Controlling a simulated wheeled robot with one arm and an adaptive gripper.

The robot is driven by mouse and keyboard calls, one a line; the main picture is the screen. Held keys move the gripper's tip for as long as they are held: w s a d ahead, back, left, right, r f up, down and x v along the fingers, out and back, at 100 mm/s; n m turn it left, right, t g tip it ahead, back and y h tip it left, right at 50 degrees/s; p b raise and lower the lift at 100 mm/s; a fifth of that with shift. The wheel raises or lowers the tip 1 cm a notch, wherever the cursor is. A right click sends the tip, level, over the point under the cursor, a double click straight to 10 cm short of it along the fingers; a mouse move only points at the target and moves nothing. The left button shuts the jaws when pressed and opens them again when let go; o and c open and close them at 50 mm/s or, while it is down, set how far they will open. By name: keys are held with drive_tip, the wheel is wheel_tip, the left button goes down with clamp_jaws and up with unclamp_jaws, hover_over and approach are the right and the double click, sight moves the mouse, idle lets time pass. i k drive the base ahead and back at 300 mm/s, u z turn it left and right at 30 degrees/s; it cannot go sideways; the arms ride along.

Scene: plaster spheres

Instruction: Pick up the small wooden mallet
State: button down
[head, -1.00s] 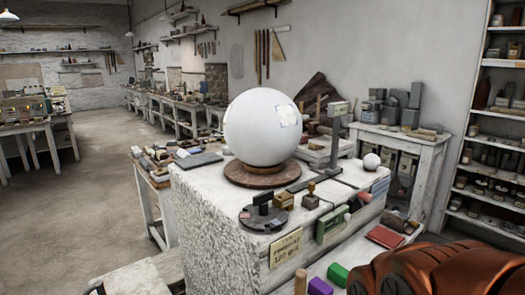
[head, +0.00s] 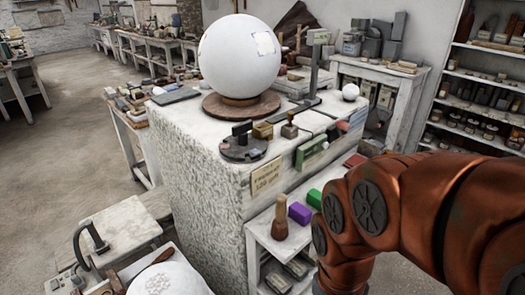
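A small upright wooden tool (head: 280,219) with a thin handle on top and a wider, darker foot stands on a low white shelf, in front of the plaster block. It looks like the wooden mallet, but I cannot be sure at this size. A purple block (head: 300,213) and a green block (head: 314,199) lie just to its right. My orange arm fills the right side of the head view, right of these blocks. My gripper is not visible in the frame.
A large white sphere (head: 239,58) rests on a round wooden base (head: 240,107) atop the rough plaster block (head: 200,165). Small tools line the block's front edge. A white round piece (head: 175,281) and a pale board (head: 122,226) are at lower left. Open floor (head: 50,180) lies left.

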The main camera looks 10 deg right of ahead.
sight(280, 229)
drive_tip(key=u, duration=2.35)
drive_tip(key=k, duration=1.3)
drive_tip(key=u, duration=0.35)
